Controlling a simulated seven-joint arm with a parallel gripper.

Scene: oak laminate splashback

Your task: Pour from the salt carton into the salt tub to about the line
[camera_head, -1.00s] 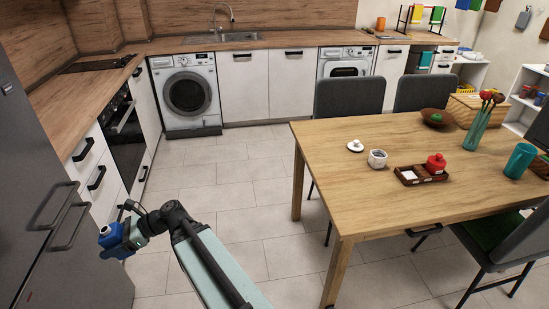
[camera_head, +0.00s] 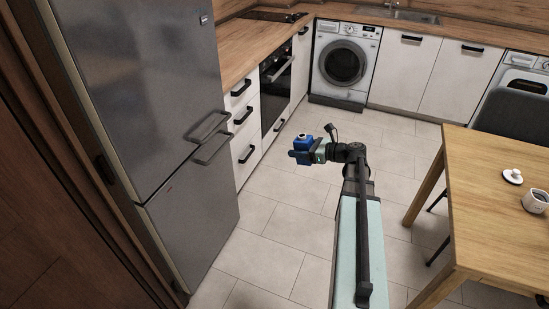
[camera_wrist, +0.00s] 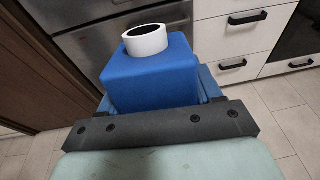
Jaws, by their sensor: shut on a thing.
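The salt carton (camera_wrist: 155,75) is a blue block with a round white spout on top. My gripper (camera_head: 310,155) is shut on it, and it also shows in the head view (camera_head: 301,143), small, above the floor and away from the table. In the wrist view the carton looks about upright, its lower part hidden by the gripper. A small pale open pot (camera_head: 535,203), which looks like the salt tub, stands on the table at the right edge of the head view. A white lid (camera_head: 512,177) with a knob lies beside it. I cannot make out a line on the tub.
The wooden table (camera_head: 490,235) fills the lower right. A grey fridge (camera_head: 150,120) stands at the left, with drawers and an oven (camera_head: 276,88) beyond it. A dark chair (camera_head: 510,125) stands behind the table. Tiled floor (camera_head: 270,235) between is clear.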

